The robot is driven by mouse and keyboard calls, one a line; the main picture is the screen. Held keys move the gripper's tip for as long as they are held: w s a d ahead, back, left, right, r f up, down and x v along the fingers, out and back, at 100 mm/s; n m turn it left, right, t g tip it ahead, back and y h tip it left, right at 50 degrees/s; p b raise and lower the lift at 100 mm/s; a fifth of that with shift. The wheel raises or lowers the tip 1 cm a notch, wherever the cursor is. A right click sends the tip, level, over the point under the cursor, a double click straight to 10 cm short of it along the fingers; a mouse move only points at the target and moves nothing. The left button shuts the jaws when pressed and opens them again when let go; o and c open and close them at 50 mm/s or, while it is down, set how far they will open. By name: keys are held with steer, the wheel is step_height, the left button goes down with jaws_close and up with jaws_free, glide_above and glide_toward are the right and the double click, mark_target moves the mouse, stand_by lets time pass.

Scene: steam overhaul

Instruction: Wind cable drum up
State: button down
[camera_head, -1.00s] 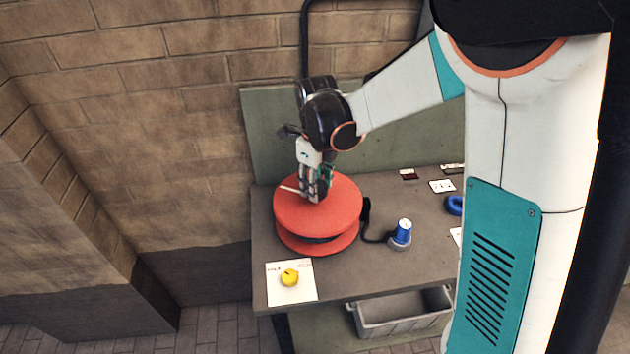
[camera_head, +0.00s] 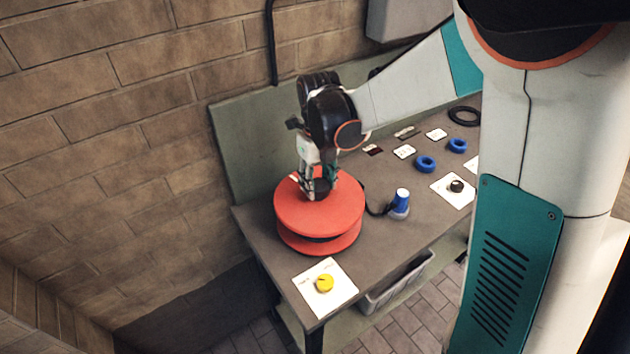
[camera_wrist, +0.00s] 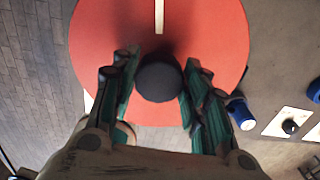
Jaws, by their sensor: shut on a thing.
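The red cable drum (camera_head: 318,222) stands on the bench, with two round flanges and a dark gap between them. A black round knob (camera_wrist: 159,79) sticks up from its top; a pale stripe (camera_wrist: 159,16) lies on the top beyond it. My gripper (camera_head: 318,186) is above the drum, pointing down, its green-and-grey fingers on either side of the knob and shut on it.
The grey bench (camera_head: 375,245) carries a yellow knob on a white card (camera_head: 340,293) at the near corner. Blue rings (camera_head: 425,164), several small cards and a black knob on a card (camera_head: 455,188) lie to the right. A green back panel (camera_head: 250,150) stands close behind.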

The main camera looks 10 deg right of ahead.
steer(key=shift+m, duration=0.5)
steer(key=c, duration=0.9)
jaws_free()
step_height(320, 180, up, 12)
